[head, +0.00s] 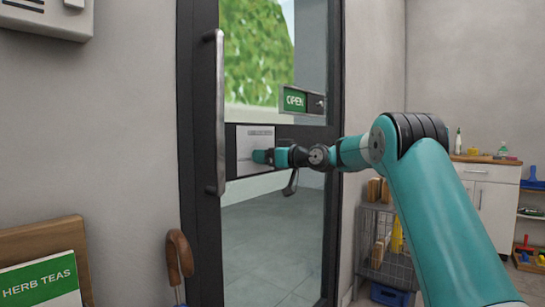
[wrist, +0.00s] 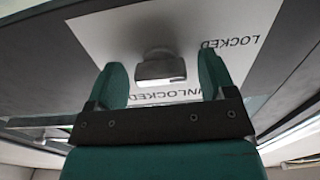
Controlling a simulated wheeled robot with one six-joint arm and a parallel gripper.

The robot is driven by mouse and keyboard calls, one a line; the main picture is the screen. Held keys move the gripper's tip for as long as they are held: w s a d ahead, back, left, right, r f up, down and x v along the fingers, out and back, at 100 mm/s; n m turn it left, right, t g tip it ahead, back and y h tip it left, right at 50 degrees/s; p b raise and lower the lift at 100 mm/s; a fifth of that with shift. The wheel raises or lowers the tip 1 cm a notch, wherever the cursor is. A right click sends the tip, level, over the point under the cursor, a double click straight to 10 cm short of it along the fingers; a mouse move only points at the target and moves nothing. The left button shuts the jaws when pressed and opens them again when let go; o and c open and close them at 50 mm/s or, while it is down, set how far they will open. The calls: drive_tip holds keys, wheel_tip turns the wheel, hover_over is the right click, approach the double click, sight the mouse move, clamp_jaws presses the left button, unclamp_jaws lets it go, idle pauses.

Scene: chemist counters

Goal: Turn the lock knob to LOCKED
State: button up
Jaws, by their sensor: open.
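A white lock plate (head: 256,136) is on the dark crossbar of the glass door; it also shows upside down in the wrist view (wrist: 105,40). The grey lock knob (wrist: 160,68) stands out from the plate. "UNLOCKED" (wrist: 168,97) is printed below it, partly hidden by my gripper, and "LOCKED" (wrist: 230,43) to its right. My gripper (wrist: 163,75) is open, with one finger on each side of the knob and a visible gap on both sides. In the head view my gripper (head: 257,156) is at the plate and hides the knob. I cannot tell the knob's exact pointing direction.
A tall metal door handle (head: 215,115) is left of the plate. A green OPEN sign (head: 294,100) hangs above and right. A door lever (head: 291,183) is below my wrist. A wire basket (head: 385,245) and a white cabinet (head: 492,205) stand at right.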

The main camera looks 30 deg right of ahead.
drive_tip(key=v, duration=1.7)
drive_tip(key=shift+s, duration=0.2)
